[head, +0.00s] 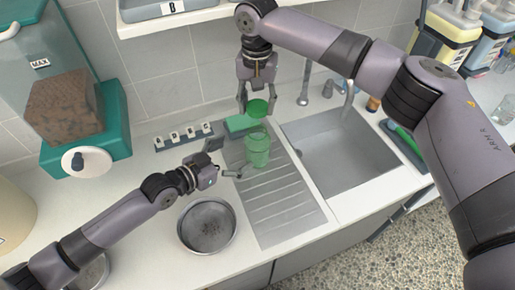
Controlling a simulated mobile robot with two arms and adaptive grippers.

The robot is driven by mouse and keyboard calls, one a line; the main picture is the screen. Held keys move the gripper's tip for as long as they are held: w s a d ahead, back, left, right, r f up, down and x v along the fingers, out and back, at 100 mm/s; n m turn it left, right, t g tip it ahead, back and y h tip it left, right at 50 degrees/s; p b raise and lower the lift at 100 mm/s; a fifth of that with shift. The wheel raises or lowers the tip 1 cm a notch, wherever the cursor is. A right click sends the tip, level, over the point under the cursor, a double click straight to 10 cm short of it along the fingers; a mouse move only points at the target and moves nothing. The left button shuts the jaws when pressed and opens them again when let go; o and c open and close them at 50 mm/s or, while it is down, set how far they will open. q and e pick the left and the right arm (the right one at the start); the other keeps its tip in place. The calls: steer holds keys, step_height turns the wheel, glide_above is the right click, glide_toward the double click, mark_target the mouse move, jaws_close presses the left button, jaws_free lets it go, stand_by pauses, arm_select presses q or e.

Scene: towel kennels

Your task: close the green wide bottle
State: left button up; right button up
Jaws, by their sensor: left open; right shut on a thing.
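The green wide bottle (257,152) is see-through and stands upright on the ribbed drainboard, left of the sink. My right gripper (257,108) comes down from above and is shut on a round green lid (257,108). The lid is above the bottle's mouth; whether it touches the rim I cannot tell. My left gripper (226,160) is open at the bottle's left side, with its fingers close to the bottle and apart from it or barely beside it. Nothing shows between its fingers.
A metal bowl (207,226) stands on the counter below my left gripper. A green sponge (238,124) lies behind the bottle. The sink (340,150) is empty. A row of labelled hooks or clips (183,136) sits at the back left. The drainboard's front (280,215) is clear.

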mark_target(258, 142)
arm_select(q)
steer(key=x, duration=1)
steer(key=shift+f, duration=0.1)
steer(key=shift+c, duration=0.3)
steer(key=c, duration=1.7)
steer(key=shift+c, duration=0.2)
arm_select(e)
steer(key=shift+f, duration=2.5)
